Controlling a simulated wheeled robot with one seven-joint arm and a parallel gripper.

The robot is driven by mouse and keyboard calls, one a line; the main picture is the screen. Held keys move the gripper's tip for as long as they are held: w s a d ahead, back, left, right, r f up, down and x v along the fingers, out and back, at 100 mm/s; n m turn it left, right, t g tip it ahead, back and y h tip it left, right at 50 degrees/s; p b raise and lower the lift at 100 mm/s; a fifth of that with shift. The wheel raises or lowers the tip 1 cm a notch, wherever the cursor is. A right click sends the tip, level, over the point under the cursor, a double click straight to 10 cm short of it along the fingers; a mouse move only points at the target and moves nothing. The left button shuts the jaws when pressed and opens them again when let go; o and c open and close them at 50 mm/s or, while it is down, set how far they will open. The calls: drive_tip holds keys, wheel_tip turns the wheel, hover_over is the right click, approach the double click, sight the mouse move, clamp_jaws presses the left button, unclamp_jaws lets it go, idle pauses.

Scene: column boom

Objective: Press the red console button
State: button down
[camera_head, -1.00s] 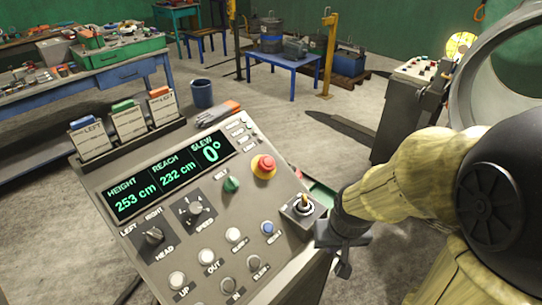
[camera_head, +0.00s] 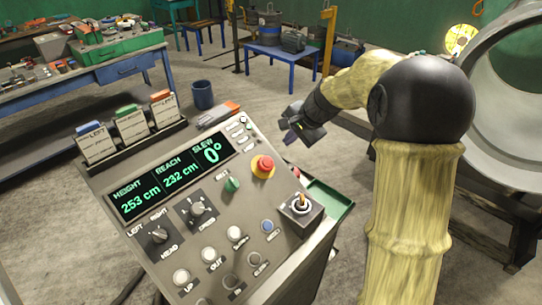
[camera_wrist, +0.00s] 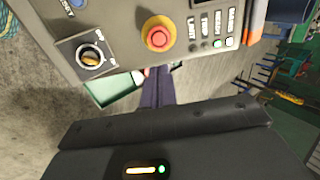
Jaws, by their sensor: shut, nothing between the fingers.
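The red button (camera_head: 263,166) is a mushroom cap on a yellow ring at the right side of the tilted grey console (camera_head: 215,199). It also shows in the wrist view (camera_wrist: 158,36), near the console's edge. My gripper (camera_head: 289,137) is to the right of and beyond the button, apart from it, over the floor past the console edge. In the wrist view my gripper (camera_wrist: 157,72) has its dark fingers together, pointing towards the console edge near the button. Nothing is held in it.
A green tray (camera_head: 330,203) sits beside the console. Card holders (camera_head: 131,127) stand along its back edge. Open floor lies behind.

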drive_tip(key=shift+s, duration=0.1)
drive_tip(key=p, duration=0.3)
approach(267, 162)
drive_tip(key=x, duration=0.5)
drive_tip(key=shift+f, duration=0.2)
drive_tip(key=shift+w+a+f+p, duration=0.2)
drive_tip(key=shift+a+f+p, duration=0.1)
drive_tip(key=shift+f+p, duration=0.15)
drive_tip(key=shift+w+f, duration=0.1)
drive_tip(key=shift+f, duration=0.1)
